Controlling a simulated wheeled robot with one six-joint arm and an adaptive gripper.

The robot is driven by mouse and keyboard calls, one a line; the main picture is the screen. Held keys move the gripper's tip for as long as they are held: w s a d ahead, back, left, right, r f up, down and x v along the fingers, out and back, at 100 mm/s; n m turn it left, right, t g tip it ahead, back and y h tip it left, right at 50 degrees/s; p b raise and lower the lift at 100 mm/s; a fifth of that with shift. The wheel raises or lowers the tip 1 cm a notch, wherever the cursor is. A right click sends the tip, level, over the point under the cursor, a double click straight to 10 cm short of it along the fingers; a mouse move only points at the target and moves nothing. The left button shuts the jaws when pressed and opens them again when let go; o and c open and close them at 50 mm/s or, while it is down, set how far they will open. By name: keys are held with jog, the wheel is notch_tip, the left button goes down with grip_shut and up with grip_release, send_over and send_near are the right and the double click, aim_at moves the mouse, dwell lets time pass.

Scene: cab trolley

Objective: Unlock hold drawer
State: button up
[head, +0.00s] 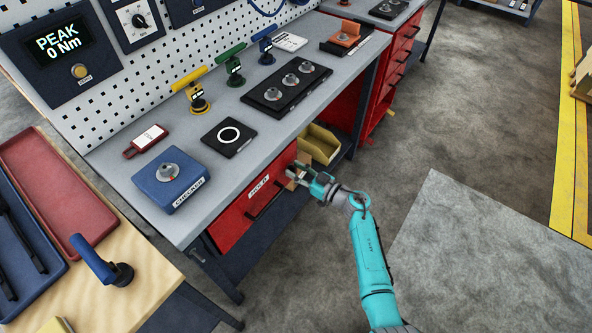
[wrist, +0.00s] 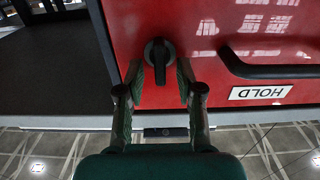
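The red hold drawer (head: 235,217) is in the bench front under the grey top, and its front looks shut. Its HOLD label (head: 259,187) and dark bar handle show; in the wrist view the label (wrist: 261,91) is upside down beside the black handle (wrist: 265,70). A black turn knob (wrist: 158,53) sits on the red face, its grip pointing straight down the wrist picture. My gripper (wrist: 160,75) is open, one finger on each side of the knob's grip, with small gaps visible. In the head view my gripper (head: 299,174) is at the drawer's right end and hides the knob.
A yellow bin (head: 320,145) stands on the shelf right of the drawer, close to my gripper. On the bench top are a blue checker box (head: 170,187), a black pad with a white ring (head: 229,137) and several upright tools. Grey floor is open to the right.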

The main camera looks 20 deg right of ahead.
jog(key=shift+w+a, duration=0.1)
jog(key=shift+c, duration=0.2)
grip_shut()
